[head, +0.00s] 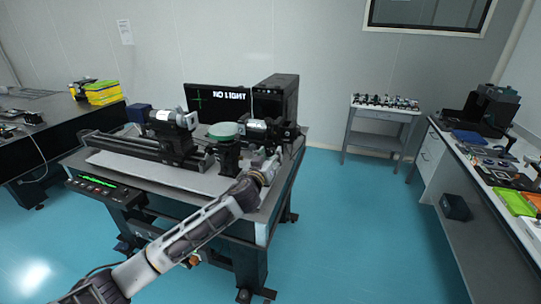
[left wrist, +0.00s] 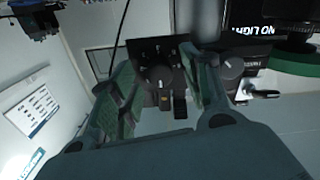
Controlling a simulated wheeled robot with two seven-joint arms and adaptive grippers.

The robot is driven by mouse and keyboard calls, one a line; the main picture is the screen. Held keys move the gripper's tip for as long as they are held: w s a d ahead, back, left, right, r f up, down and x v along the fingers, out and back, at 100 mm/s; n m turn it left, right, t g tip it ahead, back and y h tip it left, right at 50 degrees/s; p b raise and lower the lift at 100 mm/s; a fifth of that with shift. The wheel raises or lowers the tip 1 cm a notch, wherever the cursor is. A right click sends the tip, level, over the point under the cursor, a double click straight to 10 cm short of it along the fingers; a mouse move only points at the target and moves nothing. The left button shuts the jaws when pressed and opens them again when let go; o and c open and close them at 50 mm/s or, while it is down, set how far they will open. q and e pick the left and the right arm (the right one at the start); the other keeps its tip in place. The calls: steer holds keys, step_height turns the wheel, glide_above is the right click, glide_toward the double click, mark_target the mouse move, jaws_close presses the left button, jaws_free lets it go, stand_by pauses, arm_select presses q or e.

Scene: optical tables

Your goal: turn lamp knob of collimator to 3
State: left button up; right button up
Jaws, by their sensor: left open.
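A second round knob (left wrist: 231,67) sits to the right, outside the fingers. I cannot read either knob's setting, nor tell for sure which is the lamp knob. My left gripper (left wrist: 157,66) is open, its green-padded fingers on either side of the first knob, with no clear contact. In the head view my left gripper (head: 272,160) is at the right end of the optical bench (head: 150,146), by the white-and-black cylindrical unit (head: 257,126). My right gripper is out of view.
A monitor (head: 214,104) reading "NO LIGHT" and a black computer tower (head: 276,98) stand behind the bench. A round green-topped piece (head: 224,130) stands left of my gripper. A side table (head: 377,118) and a right-hand bench (head: 476,190) stand apart across clear blue floor.

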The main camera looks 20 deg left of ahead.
arm_select(q)
steer(key=shift+w, duration=0.2)
steer(key=c, duration=1.1)
steer(key=shift+o, duration=0.2)
